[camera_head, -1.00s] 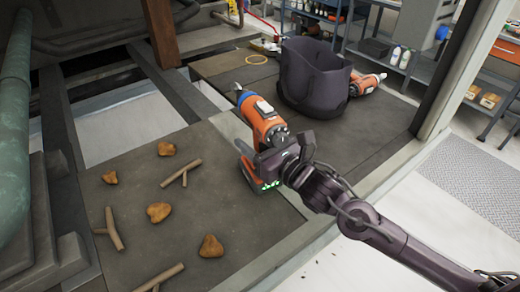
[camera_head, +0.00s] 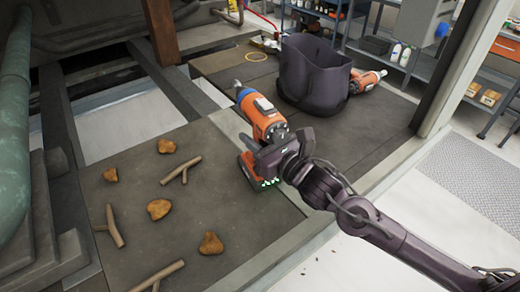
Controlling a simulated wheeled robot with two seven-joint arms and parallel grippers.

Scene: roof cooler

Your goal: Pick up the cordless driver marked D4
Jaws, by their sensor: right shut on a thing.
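An orange and grey cordless driver (camera_head: 264,115) is at the centre of the head view, with a blue-grey tip pointing up and left. Its battery base (camera_head: 257,177) shows green lights near the board. No D4 mark is readable. My right gripper (camera_head: 276,149) is shut on the driver at its handle, and its fingers are partly hidden behind the gripper body. I cannot tell whether the base touches the board. My left gripper is out of view.
Several brown leaves or lumps (camera_head: 159,209) and twigs (camera_head: 181,171) lie on the dark board (camera_head: 190,220) at left. A pale post (camera_head: 455,75) stands at right, and a green pipe (camera_head: 13,130) at far left.

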